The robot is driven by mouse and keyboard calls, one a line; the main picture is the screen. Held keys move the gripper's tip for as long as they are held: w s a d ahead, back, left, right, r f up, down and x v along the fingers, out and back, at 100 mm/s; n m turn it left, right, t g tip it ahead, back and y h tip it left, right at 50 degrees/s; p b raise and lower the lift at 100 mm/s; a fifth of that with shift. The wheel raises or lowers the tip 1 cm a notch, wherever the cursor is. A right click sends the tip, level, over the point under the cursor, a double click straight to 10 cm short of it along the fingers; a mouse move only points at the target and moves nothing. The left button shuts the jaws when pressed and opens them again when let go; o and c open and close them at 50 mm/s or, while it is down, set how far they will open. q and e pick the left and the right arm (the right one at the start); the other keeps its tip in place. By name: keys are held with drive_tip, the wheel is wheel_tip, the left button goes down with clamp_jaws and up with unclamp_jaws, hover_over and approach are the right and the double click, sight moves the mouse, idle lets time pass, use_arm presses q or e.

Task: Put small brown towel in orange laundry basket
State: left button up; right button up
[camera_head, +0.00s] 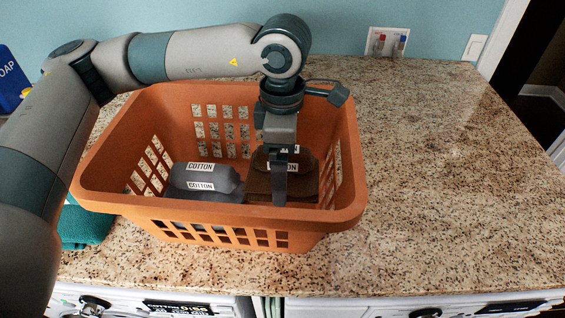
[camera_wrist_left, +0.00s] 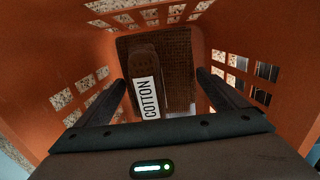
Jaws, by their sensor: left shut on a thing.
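The orange laundry basket (camera_head: 345,212) stands on the granite counter, with slotted sides. The small brown towel (camera_head: 302,187) is rolled or folded, has a white COTTON label, and is inside the basket's right part. My left gripper (camera_head: 280,200) reaches down into the basket from above and is shut on the brown towel, hiding part of it. In the left wrist view the brown towel (camera_wrist_left: 180,55) shows between and beyond the two fingers (camera_wrist_left: 163,85), with the orange basket walls (camera_wrist_left: 262,45) around it. Whether the towel touches the basket floor is unclear. My right gripper is not in view.
Grey towels (camera_head: 203,180) with COTTON labels lie in the basket's left part. A teal towel (camera_head: 85,228) lies outside, left of the basket. A blue soap box (camera_head: 10,80) is at the far left. The counter (camera_head: 440,170) to the right is clear. White machines (camera_head: 150,300) stand below.

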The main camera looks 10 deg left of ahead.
use_arm(q)
drive_tip(key=o, duration=0.8)
drive_tip(key=shift+c, duration=0.2)
drive_tip(key=shift+r, duration=0.1)
drive_tip(key=shift+r+b, duration=0.45)
drive_tip(key=shift+r, duration=0.1)
wheel_tip(320, 180, up, 16)
drive_tip(key=b, duration=0.6)
drive_tip(key=shift+r, duration=0.1)
